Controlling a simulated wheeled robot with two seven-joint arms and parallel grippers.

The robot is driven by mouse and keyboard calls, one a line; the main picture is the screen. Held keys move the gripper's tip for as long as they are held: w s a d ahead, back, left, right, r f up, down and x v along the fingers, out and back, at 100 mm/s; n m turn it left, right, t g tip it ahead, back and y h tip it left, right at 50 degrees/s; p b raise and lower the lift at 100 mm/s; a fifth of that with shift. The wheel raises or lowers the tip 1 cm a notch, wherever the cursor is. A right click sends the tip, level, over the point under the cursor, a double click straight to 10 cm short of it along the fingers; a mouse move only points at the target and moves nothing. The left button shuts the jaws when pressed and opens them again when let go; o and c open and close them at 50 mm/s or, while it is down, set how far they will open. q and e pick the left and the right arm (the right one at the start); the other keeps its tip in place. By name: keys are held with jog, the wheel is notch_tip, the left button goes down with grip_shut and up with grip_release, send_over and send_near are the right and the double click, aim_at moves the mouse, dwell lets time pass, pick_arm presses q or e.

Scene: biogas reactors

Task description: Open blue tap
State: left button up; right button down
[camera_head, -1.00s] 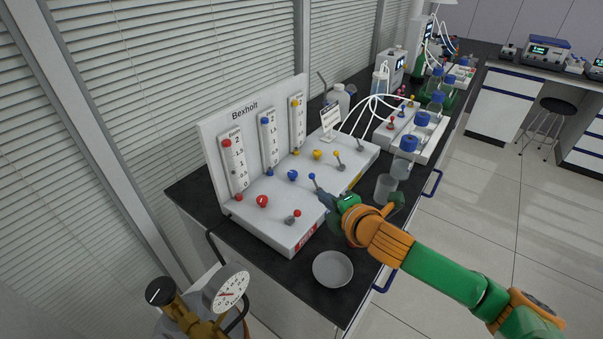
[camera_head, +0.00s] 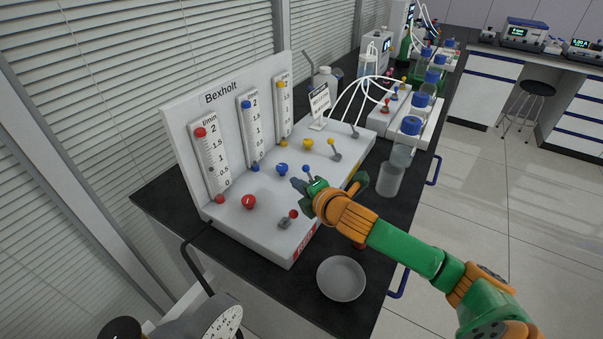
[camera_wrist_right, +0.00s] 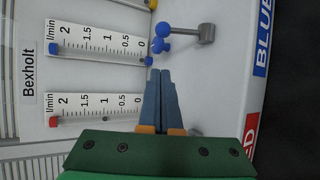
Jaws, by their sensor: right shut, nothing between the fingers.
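The blue tap's lever has a blue ball end (camera_head: 306,168) and stands on the white Bexholt panel (camera_head: 262,205). In the right wrist view its grey metal base (camera_wrist_right: 206,33) shows, with the arm and blue ball (camera_wrist_right: 163,29) pointing left. A round blue knob (camera_head: 281,169) sits close to the ball; it also shows in the wrist view (camera_wrist_right: 160,45). My right gripper (camera_head: 297,183) is shut and empty, its blue-grey fingertips (camera_wrist_right: 160,73) just short of the knob and ball. The gripper hides the lever's base in the head view. My left gripper is out of view.
A red lever (camera_head: 288,219) and red knob (camera_head: 249,202) are nearer; a yellow lever (camera_head: 334,149) and yellow knob (camera_head: 308,144) are farther. A grey dish (camera_head: 341,278) and a beaker (camera_head: 391,178) stand on the black bench. A gauge (camera_head: 222,326) is at the front.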

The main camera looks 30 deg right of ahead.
aim_at(288, 190)
jog(key=x, duration=0.6)
jog(key=shift+s+d+r+p, duration=0.2)
jog(key=shift+d+r+p, duration=0.1)
jog(key=shift+d+p, duration=0.2)
jog(key=shift+s+d+r+p, duration=0.2)
jog(key=shift+d+r+p, duration=0.15)
jog(key=shift+d, duration=0.3)
jog(key=shift+s+d+r, duration=0.1)
jog(key=shift+s+d, duration=0.3)
jog(key=shift+w, duration=0.1)
jog(key=shift+t+b, duration=0.3)
jog(key=shift+b, duration=0.1)
